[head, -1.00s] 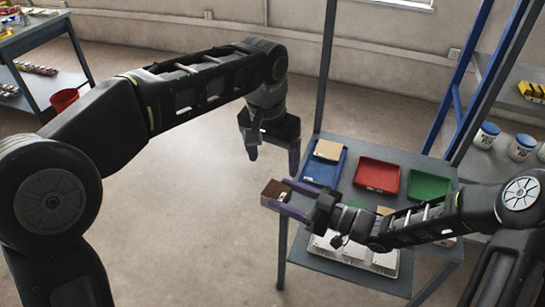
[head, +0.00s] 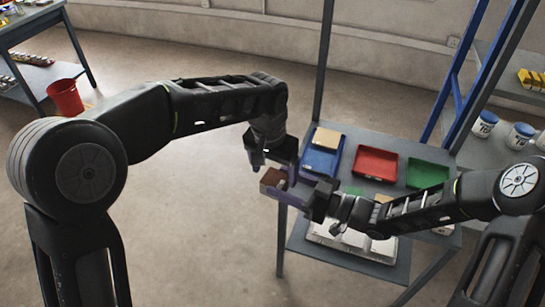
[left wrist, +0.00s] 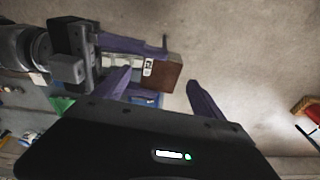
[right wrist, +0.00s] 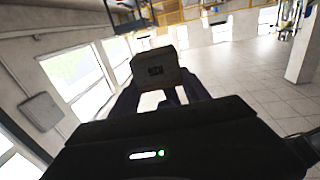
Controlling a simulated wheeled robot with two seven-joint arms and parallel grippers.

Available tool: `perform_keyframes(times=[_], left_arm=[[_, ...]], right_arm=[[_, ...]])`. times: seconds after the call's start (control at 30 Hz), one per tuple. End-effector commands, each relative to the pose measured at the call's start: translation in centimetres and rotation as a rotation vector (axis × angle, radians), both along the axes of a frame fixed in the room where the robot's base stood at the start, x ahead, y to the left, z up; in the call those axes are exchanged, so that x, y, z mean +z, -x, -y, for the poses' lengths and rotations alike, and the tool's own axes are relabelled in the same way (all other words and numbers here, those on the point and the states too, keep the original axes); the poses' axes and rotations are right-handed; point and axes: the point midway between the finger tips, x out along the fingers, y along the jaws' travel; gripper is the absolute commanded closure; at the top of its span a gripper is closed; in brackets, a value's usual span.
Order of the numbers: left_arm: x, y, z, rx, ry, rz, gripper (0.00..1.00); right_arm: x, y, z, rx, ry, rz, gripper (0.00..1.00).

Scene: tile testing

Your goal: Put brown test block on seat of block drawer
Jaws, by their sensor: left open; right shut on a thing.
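The brown test block (head: 271,178) is held in the air left of the table, and its labelled side shows in the left wrist view (left wrist: 172,74). My right gripper (head: 290,190) is shut on it; in the right wrist view the block (right wrist: 158,70) sits between the fingers. My left gripper (head: 275,163) is open just above and beside the block. In the left wrist view its fingers (left wrist: 160,92) point towards the block, one on each side, with nothing clearly gripped. I cannot tell which tray is the block drawer; a blue tray (head: 317,162) holds a tan block (head: 327,138).
A red tray (head: 376,163) and a green tray (head: 428,174) stand on the grey table. A white tray (head: 350,243) lies at the table's front, partly behind my right arm. Blue and grey posts rise behind. Open floor lies to the left.

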Motion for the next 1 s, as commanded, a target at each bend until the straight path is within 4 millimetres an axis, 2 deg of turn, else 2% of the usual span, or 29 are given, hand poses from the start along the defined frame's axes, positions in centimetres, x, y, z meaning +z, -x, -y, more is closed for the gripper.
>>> perform_keyframes(times=[0.1, 0.2, 0.53, 1.0], left_arm=[[-1.5, -0.2, 0.1, 0.001, -0.001, -0.002, 0.20], [-2.3, -0.3, 0.1, 0.002, 0.000, -0.001, 0.20], [-2.5, -0.4, 0.1, 0.002, 0.000, 0.000, 0.20], [-2.5, -0.4, 0.2, 0.001, 0.001, 0.001, 0.58]], right_arm=[[0.1, 0.0, 0.0, 0.001, -0.002, 0.002, 1.00], [0.1, 0.0, 0.0, 0.001, -0.002, 0.002, 1.00], [0.1, 0.0, 0.0, 0.001, -0.002, 0.002, 1.00], [0.1, 0.0, 0.0, 0.001, -0.001, 0.002, 1.00]])
